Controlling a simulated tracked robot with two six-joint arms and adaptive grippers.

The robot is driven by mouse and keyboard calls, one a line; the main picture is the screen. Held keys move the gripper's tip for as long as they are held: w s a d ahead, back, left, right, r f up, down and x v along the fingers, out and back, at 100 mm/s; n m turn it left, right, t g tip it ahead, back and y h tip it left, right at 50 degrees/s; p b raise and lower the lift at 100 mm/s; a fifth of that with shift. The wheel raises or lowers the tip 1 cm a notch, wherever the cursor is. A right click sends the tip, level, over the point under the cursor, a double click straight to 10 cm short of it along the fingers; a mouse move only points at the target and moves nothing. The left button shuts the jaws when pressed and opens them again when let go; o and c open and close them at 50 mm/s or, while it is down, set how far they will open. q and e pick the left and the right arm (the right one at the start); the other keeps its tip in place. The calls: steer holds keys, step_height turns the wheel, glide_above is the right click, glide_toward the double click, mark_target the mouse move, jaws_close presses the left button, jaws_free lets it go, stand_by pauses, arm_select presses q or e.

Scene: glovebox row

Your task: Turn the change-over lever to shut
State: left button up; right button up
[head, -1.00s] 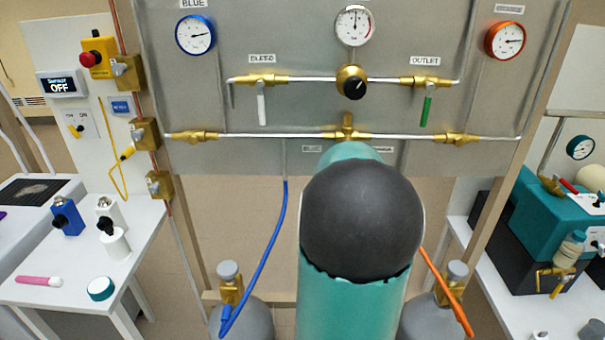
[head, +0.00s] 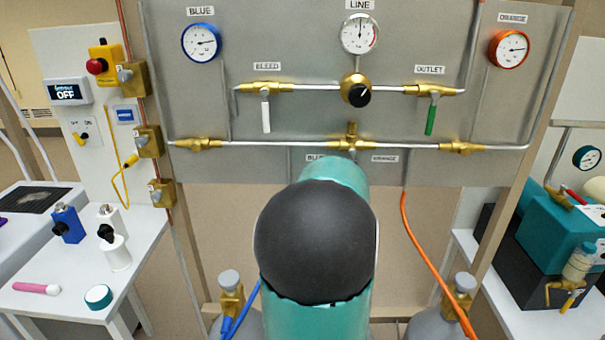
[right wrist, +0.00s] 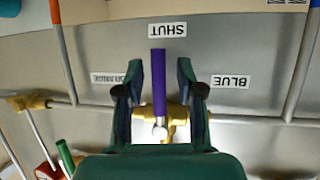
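The change-over valve (head: 352,136) is brass and sits mid-pipe on the grey panel in the head view. My arm hides its lever there. In the right wrist view, which is upside down, the valve body (right wrist: 174,114) carries a purple lever (right wrist: 159,82). The lever points straight at the SHUT label (right wrist: 167,30), between the BLUE label (right wrist: 231,81) and the ORANGE label (right wrist: 106,79). My right gripper (right wrist: 160,75) is open, with one finger on each side of the lever and visible gaps to it. My left gripper is in no view.
The bleed lever (head: 266,115) and green outlet lever (head: 431,119) hang above the lower pipe. The line gauge (head: 360,34) is above the regulator knob (head: 357,91). A blue hose (head: 243,312) and an orange hose (head: 420,240) hang below the panel. A white bench stands left.

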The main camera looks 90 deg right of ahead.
steer(key=shift+s+r, duration=0.1)
steer(key=v, duration=0.7)
steer(key=shift+a, duration=0.25)
stand_by(0.8)
